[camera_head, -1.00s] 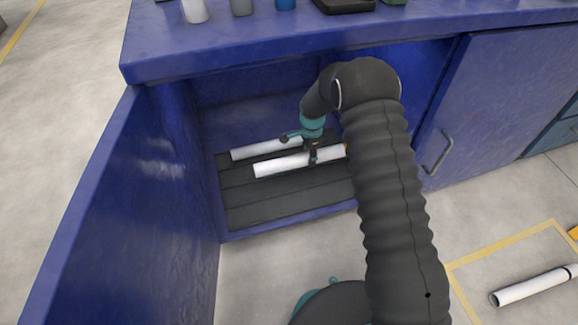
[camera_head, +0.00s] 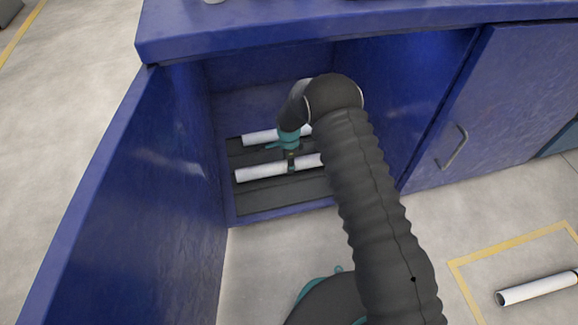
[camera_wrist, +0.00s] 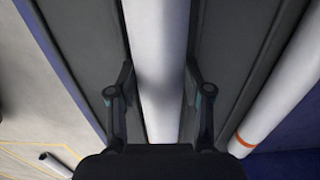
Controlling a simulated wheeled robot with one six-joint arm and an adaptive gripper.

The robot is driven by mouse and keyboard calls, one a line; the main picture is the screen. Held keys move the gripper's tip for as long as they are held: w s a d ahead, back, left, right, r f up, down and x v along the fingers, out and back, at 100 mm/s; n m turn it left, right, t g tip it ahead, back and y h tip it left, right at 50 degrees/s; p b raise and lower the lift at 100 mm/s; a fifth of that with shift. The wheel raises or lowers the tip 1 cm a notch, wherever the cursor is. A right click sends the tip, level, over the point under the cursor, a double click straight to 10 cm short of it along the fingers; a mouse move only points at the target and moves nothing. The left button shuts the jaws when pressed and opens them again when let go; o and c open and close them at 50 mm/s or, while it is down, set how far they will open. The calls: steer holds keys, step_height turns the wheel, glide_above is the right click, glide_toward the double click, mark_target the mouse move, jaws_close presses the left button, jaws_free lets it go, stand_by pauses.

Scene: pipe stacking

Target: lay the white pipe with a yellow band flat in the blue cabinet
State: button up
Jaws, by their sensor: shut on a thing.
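The white pipe (camera_head: 255,172) is inside the open blue cabinet (camera_head: 390,85), level and lengthwise from left to right. My gripper (camera_head: 291,163) is shut on it near its middle. My arm hides the pipe's right end, and I cannot see its yellow band clearly now. In the wrist view the pipe (camera_wrist: 157,35) runs between the two fingers (camera_wrist: 158,85). The pipe is over the dark ridged cabinet floor (camera_head: 265,197); I cannot tell whether it touches it.
A second white pipe (camera_head: 262,137) lies behind, parallel; the wrist view shows its orange band (camera_wrist: 247,142). The cabinet's left door (camera_head: 120,200) stands open, and its right door (camera_head: 500,110) is closed. Another white pipe (camera_head: 540,288) lies on the floor at right. Bare ridged floor shows in front.

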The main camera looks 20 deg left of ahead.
steer(key=shift+f, duration=0.95)
steer(key=shift+f, duration=0.2)
steer(key=o, duration=1.4)
steer(key=shift+c, duration=0.2)
steer(key=shift+r, duration=0.1)
step_height(320, 180, up, 12)
steer(key=shift+r+p, duration=0.15)
steer(key=shift+p, duration=0.15)
